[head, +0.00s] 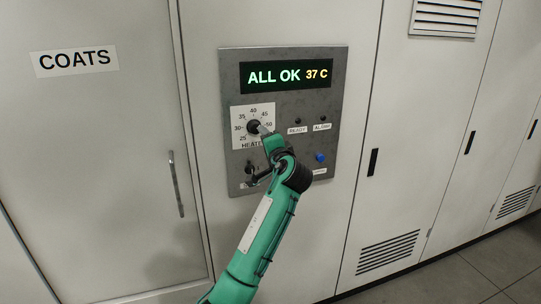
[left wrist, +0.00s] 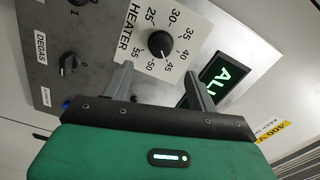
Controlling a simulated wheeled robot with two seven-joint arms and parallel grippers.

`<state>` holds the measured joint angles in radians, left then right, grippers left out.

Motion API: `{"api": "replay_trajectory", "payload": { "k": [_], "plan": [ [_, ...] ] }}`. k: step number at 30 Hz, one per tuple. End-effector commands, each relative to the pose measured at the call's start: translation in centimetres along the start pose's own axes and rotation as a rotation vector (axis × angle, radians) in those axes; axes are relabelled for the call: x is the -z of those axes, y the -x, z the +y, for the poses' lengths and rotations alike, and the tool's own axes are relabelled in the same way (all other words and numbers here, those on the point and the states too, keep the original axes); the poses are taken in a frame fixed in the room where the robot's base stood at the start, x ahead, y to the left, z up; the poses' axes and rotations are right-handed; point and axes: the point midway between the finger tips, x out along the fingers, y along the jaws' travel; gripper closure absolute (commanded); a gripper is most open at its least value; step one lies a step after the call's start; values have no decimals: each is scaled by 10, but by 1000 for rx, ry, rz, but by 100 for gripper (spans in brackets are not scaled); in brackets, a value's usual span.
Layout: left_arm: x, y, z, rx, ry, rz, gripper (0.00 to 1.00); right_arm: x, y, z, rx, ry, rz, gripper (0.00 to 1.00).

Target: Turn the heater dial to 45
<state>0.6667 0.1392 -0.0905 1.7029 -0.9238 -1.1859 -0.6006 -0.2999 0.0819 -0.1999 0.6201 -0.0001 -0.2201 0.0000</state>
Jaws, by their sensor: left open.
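The heater dial is a round black knob (head: 253,127) on a white scale plate (head: 239,112) on the grey panel. In the left wrist view the knob (left wrist: 161,44) carries a light mark that seems to point roughly toward 45; the exact reading is hard to tell. My left gripper (head: 266,133) is at the dial's lower right in the head view. In the left wrist view my left gripper (left wrist: 159,84) is open and empty, its fingers apart, with the knob beyond the gap between the tips. Contact does not show. My right gripper is not in view.
The display (head: 287,76) reads ALL OK and 37 C. A blue button (head: 320,157) is at the panel's lower right. A DEGAS switch (left wrist: 70,65) sits beside the scale plate. A COATS cabinet (head: 110,130) with a handle is on the left.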

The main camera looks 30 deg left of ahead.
Motion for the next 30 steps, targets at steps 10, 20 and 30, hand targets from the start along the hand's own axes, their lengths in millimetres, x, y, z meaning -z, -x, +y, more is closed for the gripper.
{"api": "replay_trajectory", "payload": {
  "k": [10,20,30],
  "plan": [
    [0,37,1,-1,-1,-1,41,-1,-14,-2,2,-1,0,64],
    [0,38,0,-1,-1,-1,41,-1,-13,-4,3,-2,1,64],
    [3,33,33,-42,-25,21,41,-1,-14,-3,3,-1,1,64]
  ]
}}
